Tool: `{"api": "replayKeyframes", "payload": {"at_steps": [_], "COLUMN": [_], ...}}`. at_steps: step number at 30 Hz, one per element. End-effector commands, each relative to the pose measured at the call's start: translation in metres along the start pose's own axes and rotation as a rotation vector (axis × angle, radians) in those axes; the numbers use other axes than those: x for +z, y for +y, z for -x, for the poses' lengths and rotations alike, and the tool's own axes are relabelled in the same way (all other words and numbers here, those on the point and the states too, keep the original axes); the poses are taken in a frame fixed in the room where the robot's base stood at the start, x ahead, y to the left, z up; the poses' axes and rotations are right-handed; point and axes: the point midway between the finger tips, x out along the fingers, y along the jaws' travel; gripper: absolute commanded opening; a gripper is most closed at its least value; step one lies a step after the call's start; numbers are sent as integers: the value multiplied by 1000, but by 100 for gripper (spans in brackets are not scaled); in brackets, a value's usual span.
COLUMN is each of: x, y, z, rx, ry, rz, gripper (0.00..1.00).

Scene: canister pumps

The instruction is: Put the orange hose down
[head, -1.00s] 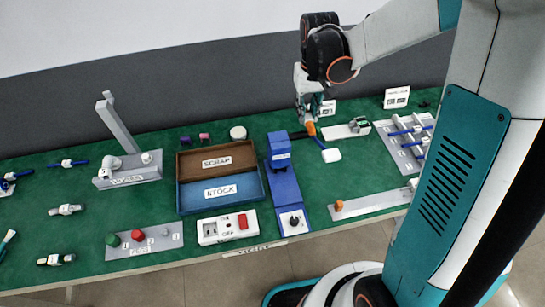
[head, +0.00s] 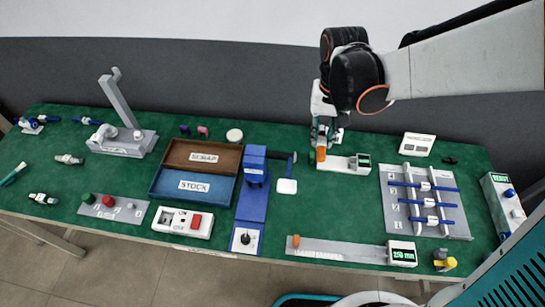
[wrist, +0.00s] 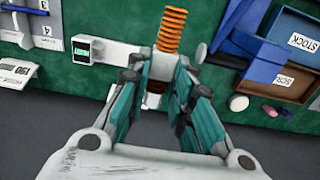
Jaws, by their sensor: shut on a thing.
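The orange hose (head: 321,154) shows as an orange ribbed coil in the wrist view (wrist: 171,30). My gripper (head: 322,133) is shut on it, and the coil sticks out past the fingertips. In the wrist view the teal fingers (wrist: 162,72) stand on both sides of the hose's near end, which they partly hide. The gripper points down over the left part of a white bar device with a green display (head: 343,163). I cannot tell whether the hose touches this device.
A blue press (head: 252,200) with a side lever stands left of the gripper. Brown SCRAP (head: 203,145) and blue STOCK (head: 192,199) trays lie farther left. A grey rack with blue rods (head: 427,222) is at right. A measuring rail (head: 345,250) lies in front; green table is bare between.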

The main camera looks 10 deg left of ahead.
Motion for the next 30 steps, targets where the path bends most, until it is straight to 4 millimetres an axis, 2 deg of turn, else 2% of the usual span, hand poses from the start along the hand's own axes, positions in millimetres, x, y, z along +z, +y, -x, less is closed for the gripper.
{"api": "replayKeyframes", "payload": {"at_steps": [15,18,30], "x": [-1,-1,-1], "y": [0,0,0], "z": [-120,-138,-172], "rx": [0,0,0], "ry": [0,0,0], "rz": [2,2,2], "gripper": [0,0,0]}}
